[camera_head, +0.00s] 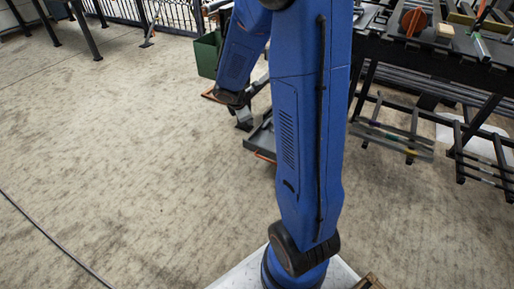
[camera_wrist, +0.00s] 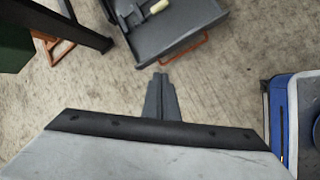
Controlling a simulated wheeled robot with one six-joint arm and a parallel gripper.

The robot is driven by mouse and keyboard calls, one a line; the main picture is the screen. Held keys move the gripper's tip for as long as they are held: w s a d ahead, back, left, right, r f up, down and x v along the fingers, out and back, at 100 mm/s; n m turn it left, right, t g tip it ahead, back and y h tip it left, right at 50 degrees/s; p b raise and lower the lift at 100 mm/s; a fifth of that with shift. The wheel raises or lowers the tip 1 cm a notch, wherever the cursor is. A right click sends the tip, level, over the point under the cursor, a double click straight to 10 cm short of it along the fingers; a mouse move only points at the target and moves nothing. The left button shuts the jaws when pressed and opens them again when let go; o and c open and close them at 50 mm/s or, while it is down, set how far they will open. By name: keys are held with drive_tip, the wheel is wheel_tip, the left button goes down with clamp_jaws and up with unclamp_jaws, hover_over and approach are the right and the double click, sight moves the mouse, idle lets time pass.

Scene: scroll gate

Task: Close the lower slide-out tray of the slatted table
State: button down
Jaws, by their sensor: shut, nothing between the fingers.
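The slide-out tray (camera_wrist: 172,38) is dark grey with an orange bar handle (camera_wrist: 186,47) along its front edge; it lies ahead of my gripper in the wrist view. A pale yellow piece and a dark item lie in it. In the head view the tray (camera_head: 262,138) stands pulled out beyond the slatted table (camera_head: 440,58), partly hidden by my blue arm. My gripper (camera_wrist: 160,76) is shut and empty, its fingertips pointing toward the tray front with a visible gap in the picture. Whether it touches anything cannot be told.
A green bin (camera_head: 207,54) stands left of the tray; its edge also shows in the wrist view (camera_wrist: 14,45). Slatted lower shelves (camera_head: 390,130) hang at the right under the table. Tools lie on the tabletop. The floor at left (camera_head: 110,150) is open, with a dark cable across it.

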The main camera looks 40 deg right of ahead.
drive_tip(key=w+d+f+n, duration=0.2)
drive_tip(key=d+f, duration=0.1)
drive_tip(key=f, duration=0.6)
drive_tip(key=w+d+f+n, duration=0.3)
drive_tip(key=d+f, duration=0.1)
drive_tip(key=f, duration=0.6)
drive_tip(key=w+d+f+n+y, duration=0.1)
drive_tip(key=w+d+f+n, duration=0.1)
drive_tip(key=f, duration=0.7)
drive_tip(key=shift+w+d+f+n+g, duration=0.3)
drive_tip(key=shift+w+d+n+g, duration=0.1)
drive_tip(key=shift+d, duration=0.25)
drive_tip(key=shift+d, duration=0.1)
